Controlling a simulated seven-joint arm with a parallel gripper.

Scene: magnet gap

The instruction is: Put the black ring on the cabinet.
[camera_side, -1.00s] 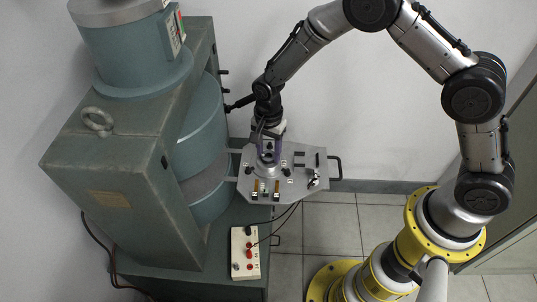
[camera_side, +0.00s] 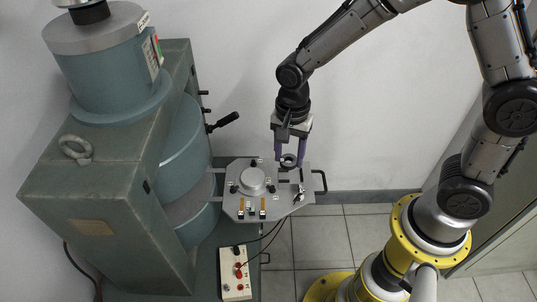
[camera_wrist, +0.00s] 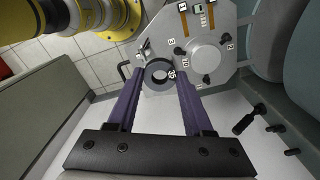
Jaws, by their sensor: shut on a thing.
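The black ring (camera_side: 284,164) is between the two purple fingertips of my gripper (camera_side: 288,160) in the side view. My gripper points down and is shut on the ring, near the back right of the grey metal plate (camera_side: 236,205). I cannot tell the exact gap between ring and plate.
A large green magnet frame (camera_side: 110,170) with round poles fills the left. A raised round disc (camera_side: 252,180) and small knobs are on the plate. A black lever (camera_side: 224,122) sticks out behind.

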